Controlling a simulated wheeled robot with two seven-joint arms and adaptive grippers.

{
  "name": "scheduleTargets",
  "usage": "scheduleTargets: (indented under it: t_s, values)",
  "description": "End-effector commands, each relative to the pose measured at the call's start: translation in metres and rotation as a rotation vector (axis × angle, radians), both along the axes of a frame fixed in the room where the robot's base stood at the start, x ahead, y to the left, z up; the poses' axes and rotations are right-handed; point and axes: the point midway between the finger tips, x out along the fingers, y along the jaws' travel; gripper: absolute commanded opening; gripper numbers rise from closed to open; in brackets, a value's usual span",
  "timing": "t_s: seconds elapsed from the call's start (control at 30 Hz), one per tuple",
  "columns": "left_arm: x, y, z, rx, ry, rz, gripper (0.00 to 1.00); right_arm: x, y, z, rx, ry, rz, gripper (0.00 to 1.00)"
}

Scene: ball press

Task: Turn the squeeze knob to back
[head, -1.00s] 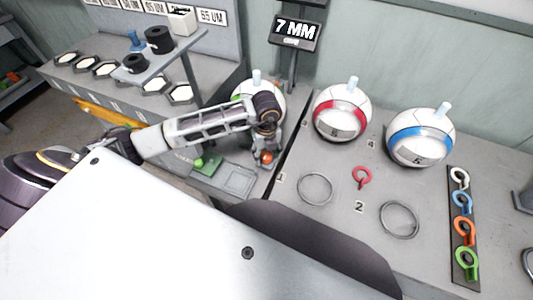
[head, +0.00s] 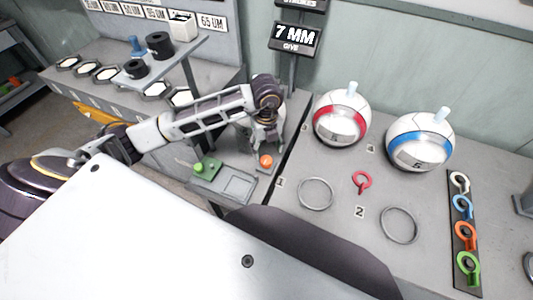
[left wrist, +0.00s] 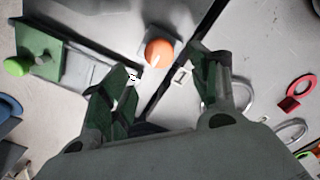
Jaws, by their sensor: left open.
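An orange round knob (head: 266,161) stands on the grey press plate, just below my left gripper (head: 265,142). In the left wrist view the orange knob (left wrist: 160,52) shows beyond and between the two fingertips of my left gripper (left wrist: 163,68). The fingers are open, and I see no contact with the knob. A green ball-ended handle (head: 198,168) sits on a green block to the left; it also shows in the left wrist view (left wrist: 17,67). I cannot tell from a label which is the squeeze knob. My right gripper is not in view.
A red-banded ball (head: 341,118) and a blue-banded ball (head: 419,140) stand to the right. Rings (head: 315,193) and a red key (head: 362,182) lie on the table. A raised shelf (head: 160,62) with black weights stands left of my arm.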

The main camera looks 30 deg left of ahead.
Motion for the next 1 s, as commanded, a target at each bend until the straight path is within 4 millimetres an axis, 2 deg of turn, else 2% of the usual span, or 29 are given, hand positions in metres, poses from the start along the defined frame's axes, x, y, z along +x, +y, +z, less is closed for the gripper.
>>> scheduleTargets:
  t_s: [0.2,0.4,1.0]
  values:
    - [0.0,0.0,0.031,0.0,-0.001,0.0,0.61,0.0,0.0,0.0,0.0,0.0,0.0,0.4]
    - [0.0,0.0,0.048,0.001,-0.001,0.001,0.61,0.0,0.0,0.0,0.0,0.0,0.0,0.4]
    - [0.0,0.0,0.052,0.0,0.0,0.001,0.61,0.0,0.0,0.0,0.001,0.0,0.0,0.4]
